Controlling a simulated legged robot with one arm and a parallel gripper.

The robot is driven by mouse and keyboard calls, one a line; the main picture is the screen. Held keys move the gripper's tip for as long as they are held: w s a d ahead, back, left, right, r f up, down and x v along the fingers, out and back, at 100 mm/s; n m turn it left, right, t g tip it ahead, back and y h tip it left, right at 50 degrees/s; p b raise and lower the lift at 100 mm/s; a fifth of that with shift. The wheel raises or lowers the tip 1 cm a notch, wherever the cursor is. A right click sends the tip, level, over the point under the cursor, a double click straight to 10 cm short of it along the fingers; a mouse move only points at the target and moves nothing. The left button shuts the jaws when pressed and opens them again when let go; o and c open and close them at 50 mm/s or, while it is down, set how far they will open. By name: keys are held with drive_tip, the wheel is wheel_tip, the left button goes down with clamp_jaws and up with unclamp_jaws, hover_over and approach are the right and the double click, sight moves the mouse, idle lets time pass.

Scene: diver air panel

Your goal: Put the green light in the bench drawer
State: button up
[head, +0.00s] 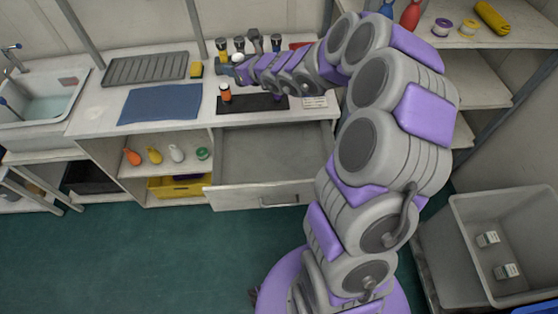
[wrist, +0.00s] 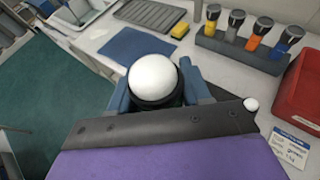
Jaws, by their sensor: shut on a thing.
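My gripper (wrist: 157,92) has blue-grey fingers and is shut on a light (wrist: 154,78) with a round white face and a dark rim. The body of this light is hidden, so I cannot see its colour. In the head view my gripper (head: 238,73) is above the bench top, near the rack of lights. The bench drawer (head: 262,196) is pulled open below the bench top, at the right, and its visible inside looks empty.
A blue mat (head: 160,103), a grey ribbed tray (head: 146,69), an orange bottle (head: 225,93) and a dark mat (head: 255,103) lie on the bench. A red box (wrist: 299,92) is at the right.

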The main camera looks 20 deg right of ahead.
wheel_tip(320, 180, down, 19)
drive_tip(key=w+d+n+g+y, duration=0.1)
drive_tip(key=d+n+g+y, duration=0.1)
drive_tip(key=n+y, duration=0.2)
drive_tip(key=s+a+f+n+g+y+b, duration=0.1)
drive_tip(key=s+f, duration=0.2)
drive_tip(key=f, duration=0.5)
drive_tip(key=s+a+f+n+g+y+b, duration=0.1)
drive_tip(key=s+a+f+n+g, duration=0.1)
drive_tip(key=f, duration=0.5)
drive_tip(key=s+a+f+n+g+y, duration=0.1)
drive_tip(key=s+a+f, duration=0.1)
drive_tip(key=s+f, duration=0.3)
wheel_tip(320, 180, down, 4)
drive_tip(key=shift+r+g+b, duration=0.15)
drive_tip(key=shift+g+b, duration=0.25)
drive_tip(key=f, duration=0.4)
drive_tip(key=shift+w+d+b, duration=0.1)
drive_tip(key=shift+d+b, duration=0.3)
drive_tip(key=shift+a+r, duration=0.1)
drive_tip(key=shift+a, duration=0.1)
